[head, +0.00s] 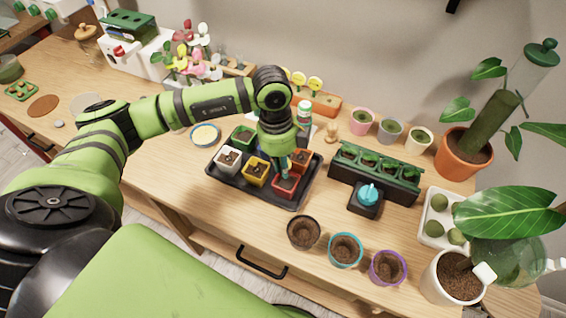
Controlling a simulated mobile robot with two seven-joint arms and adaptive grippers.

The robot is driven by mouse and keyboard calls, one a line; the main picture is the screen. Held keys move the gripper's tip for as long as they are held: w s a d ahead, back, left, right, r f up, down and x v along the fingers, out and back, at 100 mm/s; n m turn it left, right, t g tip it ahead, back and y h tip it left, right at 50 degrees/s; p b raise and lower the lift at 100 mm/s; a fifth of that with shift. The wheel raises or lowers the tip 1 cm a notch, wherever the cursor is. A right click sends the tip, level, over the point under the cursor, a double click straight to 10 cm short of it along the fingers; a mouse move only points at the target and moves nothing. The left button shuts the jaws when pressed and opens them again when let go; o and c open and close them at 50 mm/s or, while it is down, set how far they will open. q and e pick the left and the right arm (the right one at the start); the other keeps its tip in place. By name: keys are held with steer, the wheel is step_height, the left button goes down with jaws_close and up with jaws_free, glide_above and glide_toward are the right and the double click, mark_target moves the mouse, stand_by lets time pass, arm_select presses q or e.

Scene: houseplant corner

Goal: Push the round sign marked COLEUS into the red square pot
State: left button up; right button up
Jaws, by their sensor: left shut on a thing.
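The red square pot (286,194) stands at the right front of a black tray (236,193), with dark soil in it. My left gripper (284,162) points down over this pot, its fingers at the pot's soil. It is shut on a thin piece, taken to be the round sign, which is mostly hidden by the fingers. The COLEUS lettering cannot be read, and I cannot tell how deep the sign stands in the soil. My right gripper is not in view.
White (226,168), yellow (255,178) and green (243,138) square pots share the tray. Yellow round signs (315,83) stand in an orange planter behind. A dark green seedling tray (374,171) is to the right. Several round pots (345,250) line the front edge.

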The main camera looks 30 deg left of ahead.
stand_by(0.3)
arm_select(q)
steer(key=o, duration=1.2)
steer(key=shift+r, duration=0.1)
steer(key=shift+r+p, duration=2.65)
steer(key=shift+r, duration=0.8)
steer(key=shift+f, duration=0.1)
